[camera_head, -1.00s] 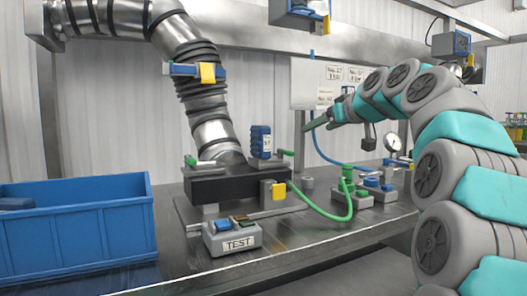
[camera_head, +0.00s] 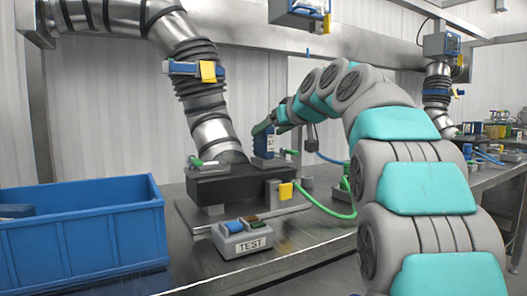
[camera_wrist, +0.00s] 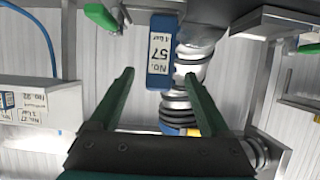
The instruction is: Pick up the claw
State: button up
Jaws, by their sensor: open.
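A blue block with a white label "No. 57" (camera_wrist: 158,52) shows in the wrist view; it is the likeliest claw, but its lower part is not clear. In the head view the blue block (camera_head: 264,146) stands upright on the dark housing on the bench, partly covered by my gripper. My gripper (camera_wrist: 158,74) has two green fingers, spread wide and empty. In the wrist view the block lies between the finger lines, near and beyond the tips. In the head view my gripper (camera_head: 260,129) is right at the block's upper part; contact cannot be told.
A ribbed metal duct (camera_head: 213,133) rises just behind the block. A dark housing (camera_head: 228,186) with a green hose sits below it. A "TEST" button box (camera_head: 242,239) is in front. A blue bin (camera_head: 85,225) stands at the left.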

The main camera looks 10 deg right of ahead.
aim_at(258, 138)
jog(key=p+x, duration=0.1)
jog(key=x, duration=0.6)
jog(key=shift+w+a+f, duration=0.1)
jog(key=shift+w+a, duration=0.05)
jog(key=shift+w, duration=0.05)
grip_shut()
dwell(0.4)
dwell(0.8)
